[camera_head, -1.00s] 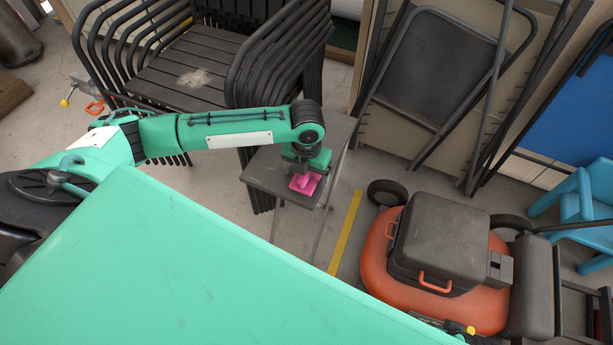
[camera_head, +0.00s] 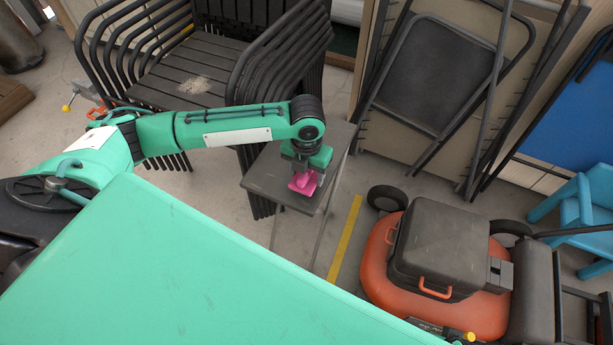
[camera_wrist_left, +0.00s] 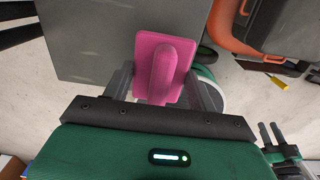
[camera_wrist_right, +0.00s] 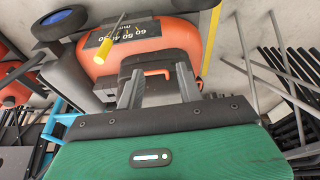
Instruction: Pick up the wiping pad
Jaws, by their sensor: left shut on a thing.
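The wiping pad (camera_head: 304,184) is pink, with a flat base and a raised rounded handle. It shows at the right front of a small grey table (camera_head: 265,178). My left gripper (camera_head: 304,173) points down over the pad and is shut on it. In the left wrist view the pad (camera_wrist_left: 164,62) sits between the two fingers (camera_wrist_left: 161,82), with the table surface (camera_wrist_left: 90,40) behind it. I cannot tell whether its base touches the table. My right gripper (camera_wrist_right: 158,90) shows only in its own wrist view, with its fingers apart and nothing between them.
Stacked black slatted chairs (camera_head: 180,75) stand directly behind and left of the table. An orange mower (camera_head: 380,255) with a dark case (camera_head: 440,240) on it stands to the right. Folded chairs (camera_head: 430,75) lean at the back. A yellow floor line (camera_head: 345,238) runs between table and mower.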

